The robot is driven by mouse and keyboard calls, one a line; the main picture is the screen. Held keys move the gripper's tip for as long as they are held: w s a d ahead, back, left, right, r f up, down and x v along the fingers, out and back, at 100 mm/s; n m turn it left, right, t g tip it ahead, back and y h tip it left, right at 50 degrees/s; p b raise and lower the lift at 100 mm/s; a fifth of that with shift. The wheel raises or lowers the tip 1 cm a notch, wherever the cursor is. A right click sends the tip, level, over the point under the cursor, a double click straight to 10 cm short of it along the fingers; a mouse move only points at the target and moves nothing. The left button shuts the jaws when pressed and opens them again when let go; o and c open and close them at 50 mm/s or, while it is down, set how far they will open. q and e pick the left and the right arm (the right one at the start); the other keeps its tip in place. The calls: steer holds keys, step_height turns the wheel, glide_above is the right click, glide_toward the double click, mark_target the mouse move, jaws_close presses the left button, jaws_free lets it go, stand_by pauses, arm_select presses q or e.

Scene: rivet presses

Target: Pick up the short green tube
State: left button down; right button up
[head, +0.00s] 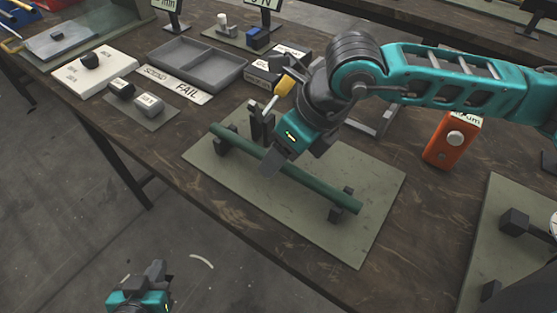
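A green tube (318,190) lies across dark supports on a grey-green mat (225,165) in the head view. One end points to the far left and the other to the near right. My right gripper (271,165) is at the middle of the tube, pointing down and hiding a short stretch of it. I cannot tell whether its fingers are around the tube or just in front of it. My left gripper (155,270) is low at the bottom left, over the floor and away from the table. Its finger gap is not clear.
A dark clamp-like stand (262,122) and a yellow-handled tool (284,87) are close behind my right gripper. An orange box (452,139) stands to the right. The mat's near side is clear.

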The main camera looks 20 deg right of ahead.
jaws_close()
steer(key=shift+r, duration=0.15)
stand_by(0.4)
